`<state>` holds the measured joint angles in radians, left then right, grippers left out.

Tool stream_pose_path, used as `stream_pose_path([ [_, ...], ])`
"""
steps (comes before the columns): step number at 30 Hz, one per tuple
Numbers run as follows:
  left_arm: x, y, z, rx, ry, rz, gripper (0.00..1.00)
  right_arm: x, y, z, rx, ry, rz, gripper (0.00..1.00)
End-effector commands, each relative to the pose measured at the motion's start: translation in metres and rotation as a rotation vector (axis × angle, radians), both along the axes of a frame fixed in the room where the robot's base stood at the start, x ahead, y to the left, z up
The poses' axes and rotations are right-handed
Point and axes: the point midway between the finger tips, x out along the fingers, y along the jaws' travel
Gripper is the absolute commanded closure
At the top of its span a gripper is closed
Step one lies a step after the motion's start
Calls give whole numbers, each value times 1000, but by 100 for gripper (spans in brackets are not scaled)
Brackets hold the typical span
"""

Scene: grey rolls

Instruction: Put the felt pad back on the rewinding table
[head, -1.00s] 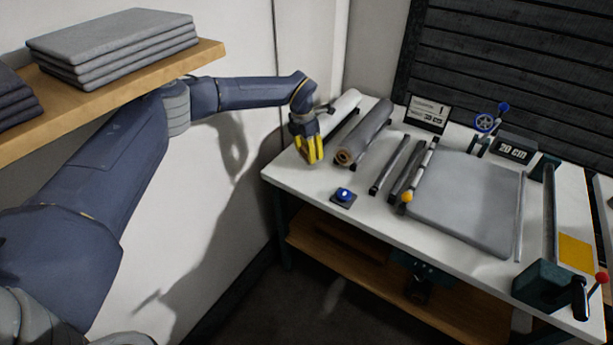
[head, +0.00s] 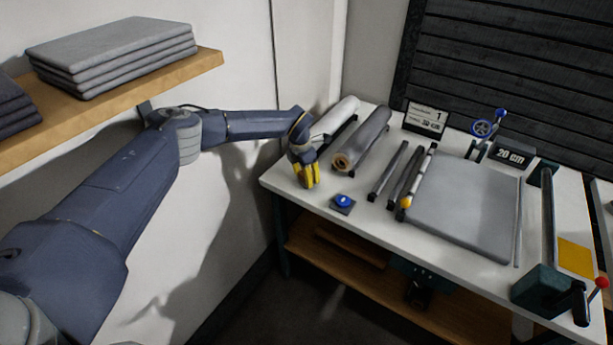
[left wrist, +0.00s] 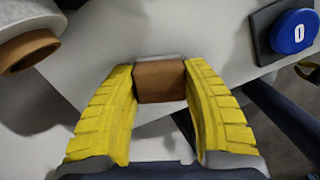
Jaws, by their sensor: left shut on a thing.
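My left gripper (head: 306,182) is at the rewinding table's (head: 329,207) left end, fingers pointing down. In the left wrist view its yellow fingers (left wrist: 162,95) are shut on a small brown block with a pale grey layer along its far edge (left wrist: 160,80), which appears to be the felt pad. The fingers hide the block in the head view. I cannot tell whether it touches the tabletop. My right gripper is not in view.
A blue button (head: 343,201) is just right of the gripper; grey (head: 362,140) and white (head: 333,120) rolls lie behind. Dark bars (head: 390,170) and a large grey sheet (head: 465,205) fill the middle. Bare tabletop lies around the gripper, near the front edge.

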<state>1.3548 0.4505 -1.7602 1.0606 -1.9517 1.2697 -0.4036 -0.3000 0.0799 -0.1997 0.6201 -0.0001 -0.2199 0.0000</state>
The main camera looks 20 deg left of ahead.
Motion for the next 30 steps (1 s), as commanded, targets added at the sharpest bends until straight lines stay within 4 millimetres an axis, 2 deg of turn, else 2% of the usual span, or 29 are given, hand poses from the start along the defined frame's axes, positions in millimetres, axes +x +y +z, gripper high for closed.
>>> stream_pose_path([
  [8, 0, 0, -4, 0, 0, 0, 84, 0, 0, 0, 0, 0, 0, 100],
  [9, 0, 0, -3, 0, 0, 0, 48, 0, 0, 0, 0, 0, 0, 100],
  [13, 0, 0, -3, 0, 0, 0, 33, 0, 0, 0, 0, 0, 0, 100],
  [23, 0, 0, 0, 0, 0, 0, 31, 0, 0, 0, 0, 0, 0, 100],
  [30, -3, 4, 29, 0, -1, -1, 31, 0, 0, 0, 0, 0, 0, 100],
])
